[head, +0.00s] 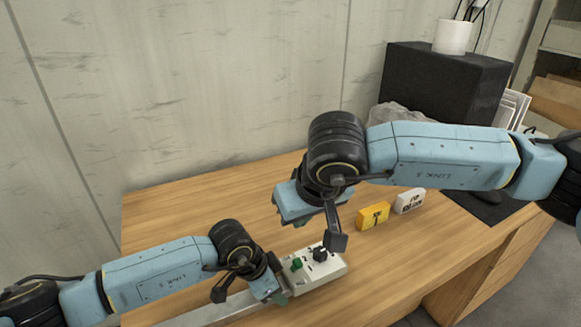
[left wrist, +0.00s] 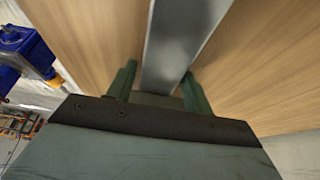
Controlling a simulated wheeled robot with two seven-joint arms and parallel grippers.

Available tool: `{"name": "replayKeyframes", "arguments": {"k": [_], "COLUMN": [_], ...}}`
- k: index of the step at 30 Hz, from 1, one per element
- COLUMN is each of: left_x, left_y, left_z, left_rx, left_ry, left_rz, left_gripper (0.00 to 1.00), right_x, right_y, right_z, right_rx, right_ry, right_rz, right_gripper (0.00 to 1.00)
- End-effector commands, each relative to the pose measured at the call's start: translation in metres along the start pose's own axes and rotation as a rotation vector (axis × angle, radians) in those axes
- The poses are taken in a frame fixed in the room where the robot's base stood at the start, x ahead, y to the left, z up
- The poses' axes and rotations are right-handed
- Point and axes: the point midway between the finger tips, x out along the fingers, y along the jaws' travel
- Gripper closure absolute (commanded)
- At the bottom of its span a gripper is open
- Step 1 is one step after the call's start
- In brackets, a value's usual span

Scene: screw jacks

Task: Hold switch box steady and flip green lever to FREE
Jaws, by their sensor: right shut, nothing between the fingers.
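The pale switch box (head: 328,271) lies near the front of the wooden table in the head view. A green lever (head: 297,264) stands on its left part, with a black switch (head: 320,254) to its right. Lettering on it is too small to read. My left gripper (head: 278,297) is low at the box's left end; contact is unclear. In the left wrist view its two green fingers (left wrist: 160,85) are apart, with a grey metal strip visible between them and no box in sight. My right gripper (head: 292,217) is shut and empty, above and behind the box.
The grey metal strip (head: 208,312) runs along the table's front left. A yellow block (head: 373,215) and a white block (head: 410,201) stand right of the box. A black cabinet (head: 440,85) with a white pot (head: 453,37) is at the back right.

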Motion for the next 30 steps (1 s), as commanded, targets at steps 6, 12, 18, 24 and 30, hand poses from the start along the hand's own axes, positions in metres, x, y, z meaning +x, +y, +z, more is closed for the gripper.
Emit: {"name": "replayKeyframes", "arguments": {"k": [6, 12, 18, 24, 30], "left_x": [0.0, -0.002, -0.022, -0.068, -0.103], "left_y": [0.0, 0.0, 0.001, 0.0, 0.0], "left_z": [0.0, 0.0, 0.0, 0.0, 0.0], "left_rx": [0.0, 0.0, -0.001, 0.0, 0.0], "left_ry": [0.0, 0.001, 0.003, 0.003, 0.003], "left_rz": [0.0, 0.0, 0.002, 0.0, 0.0], "left_gripper": [0.35, 0.35, 0.35, 0.35, 0.35], "right_x": [0.0, 0.0, 0.0, 0.0, 0.0], "right_y": [0.0, 0.0, 0.0, 0.0, 0.0], "right_z": [0.0, 0.0, 0.0, 0.0, 0.0], "right_rx": [0.0, 0.0, 0.0, 0.0, 0.0], "right_ry": [0.0, 0.0, 0.0, 0.0, 0.0], "right_rz": [0.0, 0.0, 0.0, 0.0, 0.0], "right_gripper": [1.0, 1.0, 1.0, 1.0, 1.0]}}
